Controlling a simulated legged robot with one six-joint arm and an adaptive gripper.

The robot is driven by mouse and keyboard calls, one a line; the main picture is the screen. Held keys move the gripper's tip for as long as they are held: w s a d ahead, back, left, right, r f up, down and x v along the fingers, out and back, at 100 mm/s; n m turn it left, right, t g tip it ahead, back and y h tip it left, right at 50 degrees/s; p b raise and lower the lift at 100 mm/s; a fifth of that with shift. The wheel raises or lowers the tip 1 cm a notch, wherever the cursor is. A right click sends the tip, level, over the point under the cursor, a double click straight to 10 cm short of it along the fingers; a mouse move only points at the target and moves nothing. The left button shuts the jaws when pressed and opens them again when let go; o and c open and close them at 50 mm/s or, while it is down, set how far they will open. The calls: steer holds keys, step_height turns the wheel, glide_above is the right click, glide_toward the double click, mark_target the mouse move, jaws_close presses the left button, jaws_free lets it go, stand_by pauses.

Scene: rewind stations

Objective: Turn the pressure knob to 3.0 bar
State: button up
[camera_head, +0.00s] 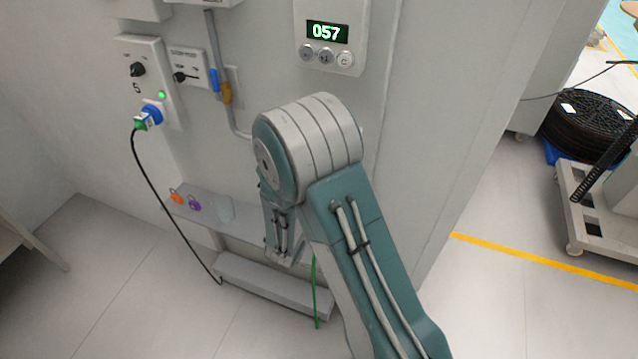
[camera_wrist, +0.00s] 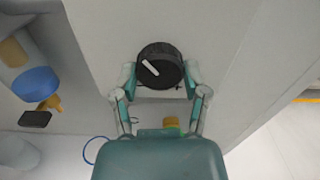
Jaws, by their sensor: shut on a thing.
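The black round knob (camera_wrist: 170,59) with a white pointer mark is in the upper middle of the wrist view. The mark lies left of the knob's middle and slants from upper left to lower right. My gripper (camera_wrist: 160,75) has one finger on each side of the knob and is shut on it. No scale or pressure figure can be read around the knob. In the head view my arm covers that part of the wall, and the knob and fingertips are hidden.
At left are another knob (camera_head: 137,69), a blue plug (camera_head: 152,113) with a black cable, and a shelf (camera_head: 243,224) with small items. A blue-capped thing (camera_wrist: 36,84) is left in the wrist view.

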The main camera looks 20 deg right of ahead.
steer(key=shift+w+a, duration=0.1)
steer(key=o, duration=1.1)
steer(key=shift+o, duration=0.2)
steer(key=v, duration=1.2)
